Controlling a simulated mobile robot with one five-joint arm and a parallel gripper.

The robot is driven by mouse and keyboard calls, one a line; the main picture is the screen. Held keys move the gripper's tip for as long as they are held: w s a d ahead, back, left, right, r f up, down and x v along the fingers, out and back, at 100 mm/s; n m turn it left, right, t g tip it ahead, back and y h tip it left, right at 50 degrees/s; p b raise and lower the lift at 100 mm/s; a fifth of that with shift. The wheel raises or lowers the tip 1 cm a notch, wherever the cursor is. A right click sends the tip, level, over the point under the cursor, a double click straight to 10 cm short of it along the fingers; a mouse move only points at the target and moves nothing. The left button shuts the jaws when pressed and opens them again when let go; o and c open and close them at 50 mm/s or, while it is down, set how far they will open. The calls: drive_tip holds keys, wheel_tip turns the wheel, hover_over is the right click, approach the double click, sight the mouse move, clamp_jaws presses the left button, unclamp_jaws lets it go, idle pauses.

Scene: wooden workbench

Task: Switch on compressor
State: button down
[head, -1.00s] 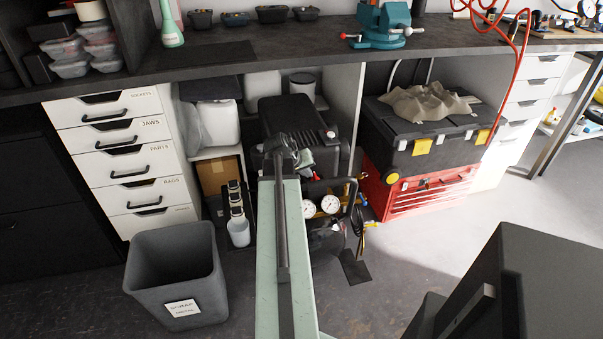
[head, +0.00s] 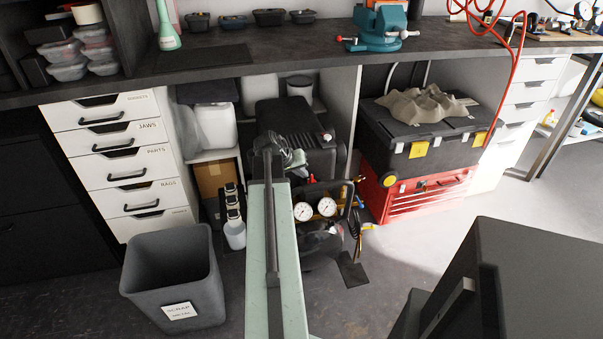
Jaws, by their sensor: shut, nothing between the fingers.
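The black compressor (head: 322,244) stands on the floor under the bench, with two round white gauges (head: 315,209) on its front. A black boxy housing (head: 283,112) with a small pale knob on its right edge shows behind it. A small red part (head: 313,179) shows above the gauges; I cannot tell if it is the switch. My pale green arm reaches forward and covers the compressor's left side. My gripper (head: 294,158) is small and dark at the arm's far end, in front of the black housing and left of the red part. It looks shut and empty; contact cannot be told.
A grey scrap bin (head: 150,262) stands at front left, before white drawers (head: 125,165). Bottles (head: 234,215) stand left of the arm. A red tool chest (head: 425,195) under a black toolbox (head: 450,145) stands to the right. The bench top (head: 285,66) overhangs.

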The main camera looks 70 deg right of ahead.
drive_tip(key=shift+s+d, duration=0.15)
drive_tip(key=shift+d, duration=0.2)
idle(0.4)
drive_tip(key=shift+a, duration=0.1)
idle(0.9)
drive_tip(key=shift+s+a, duration=0.4)
drive_tip(key=shift+a, duration=0.2)
